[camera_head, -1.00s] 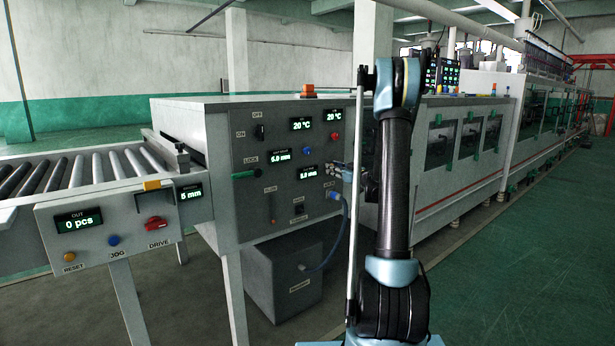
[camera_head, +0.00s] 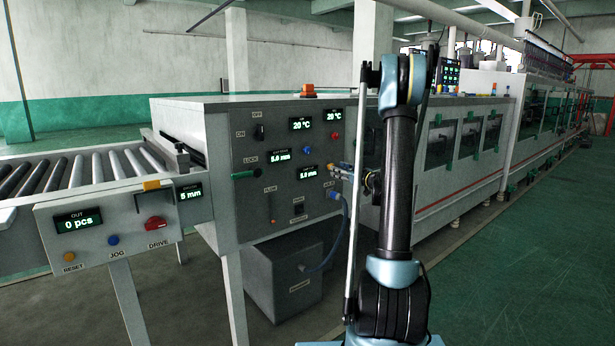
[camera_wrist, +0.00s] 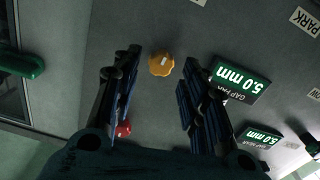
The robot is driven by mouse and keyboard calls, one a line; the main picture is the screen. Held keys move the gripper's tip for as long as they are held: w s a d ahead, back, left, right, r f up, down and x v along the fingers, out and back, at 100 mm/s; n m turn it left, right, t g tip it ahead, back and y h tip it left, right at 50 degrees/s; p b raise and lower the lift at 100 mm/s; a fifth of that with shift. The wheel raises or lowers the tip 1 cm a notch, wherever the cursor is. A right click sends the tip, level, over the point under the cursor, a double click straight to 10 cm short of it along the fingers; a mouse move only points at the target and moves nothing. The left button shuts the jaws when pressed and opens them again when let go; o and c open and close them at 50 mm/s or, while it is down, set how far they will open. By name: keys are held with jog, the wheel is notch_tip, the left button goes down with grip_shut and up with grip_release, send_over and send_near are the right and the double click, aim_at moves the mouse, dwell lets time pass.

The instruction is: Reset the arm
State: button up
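My gripper (camera_wrist: 158,72) is open, its two dark fingers apart with nothing between them. In the wrist view an orange knob (camera_wrist: 161,64) on the grey panel shows just beyond the gap between the fingertips. A red button (camera_wrist: 124,128) shows by the left finger. In the head view my gripper (camera_head: 342,171) is partly hidden by my own arm, at the right part of the machine's control panel (camera_head: 252,215). Whether a finger touches the panel cannot be told.
Panel displays reading 5.0 mm (camera_wrist: 240,83) lie close to the right finger. A green handle (camera_wrist: 25,60) is at the wrist view's left. A roller conveyor (camera_head: 75,178) stands left, a grey box (camera_head: 285,275) below the panel. The green floor (camera_head: 540,240) at right is clear.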

jog(key=shift+v, duration=1.05)
jog(key=s+a+m+g+h, duration=0.1)
jog(key=s+a+g, duration=0.25)
jog(key=s, duration=0.55)
jog(key=s+a+f+m+g+h, duration=0.15)
jog(key=s+a, duration=0.25)
jog(key=s, duration=0.5)
jog(key=s+a+g+h, duration=0.1)
jog(key=s+a+g, duration=0.2)
jog(key=s, duration=0.6)
jog(key=s+d+f+m+g+h, duration=0.1)
jog(key=s+d+f+m+h, duration=0.1)
jog(key=s, duration=0.7)
jog(key=s+d+f+m+g+h, duration=0.2)
jog(key=s+d+f, duration=0.2)
jog(key=s, duration=0.5)
jog(key=s+d+f+m+g+h, duration=0.1)
jog(key=s+d+f+m+h, duration=0.1)
jog(key=s+f, duration=0.3)
jog(key=s+d+h, duration=0.1)
jog(key=s, duration=0.3)
jog(key=shift+s+f, duration=0.25)
